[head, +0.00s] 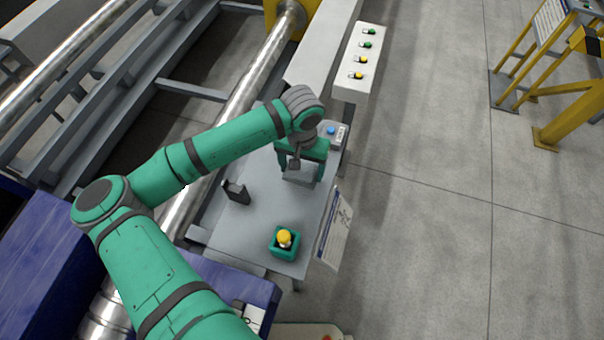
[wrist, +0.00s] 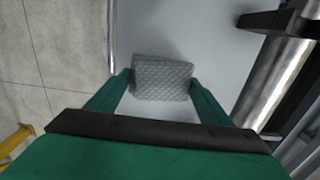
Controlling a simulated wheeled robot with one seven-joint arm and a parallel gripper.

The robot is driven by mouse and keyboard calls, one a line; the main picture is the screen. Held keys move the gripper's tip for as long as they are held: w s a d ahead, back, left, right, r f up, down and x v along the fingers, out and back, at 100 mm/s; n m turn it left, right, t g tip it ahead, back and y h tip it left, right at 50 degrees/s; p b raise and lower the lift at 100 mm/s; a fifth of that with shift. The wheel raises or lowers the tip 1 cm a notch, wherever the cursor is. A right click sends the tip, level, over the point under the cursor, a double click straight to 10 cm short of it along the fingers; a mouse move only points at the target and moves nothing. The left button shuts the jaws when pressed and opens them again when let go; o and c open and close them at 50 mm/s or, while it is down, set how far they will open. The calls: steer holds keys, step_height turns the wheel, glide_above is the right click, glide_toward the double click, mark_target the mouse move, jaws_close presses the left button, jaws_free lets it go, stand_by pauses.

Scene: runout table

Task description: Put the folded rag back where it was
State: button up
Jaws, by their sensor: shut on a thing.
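The folded rag (wrist: 163,78) is a light grey, quilted-looking pad. In the wrist view it lies between the two fingertips of my gripper (wrist: 161,84), which is shut on it. In the head view my gripper (head: 302,172) is over the far part of the grey table (head: 262,210), and the rag (head: 300,177) shows just below it. I cannot tell whether the rag touches the tabletop.
A dark grey bracket (head: 236,192) stands left of my gripper. A green box with a yellow knob (head: 285,241) sits at the near end. A small box with a blue button (head: 332,132) is behind my gripper. A steel roller (head: 240,105) runs along the left. A sheet (head: 335,230) hangs at the right edge.

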mark_target(302, 176)
steer(key=shift+f, duration=2.15)
steer(key=o, duration=1)
steer(key=shift+f, duration=0.15)
step_height(302, 176, up, 12)
steer(key=shift+r, duration=0.2)
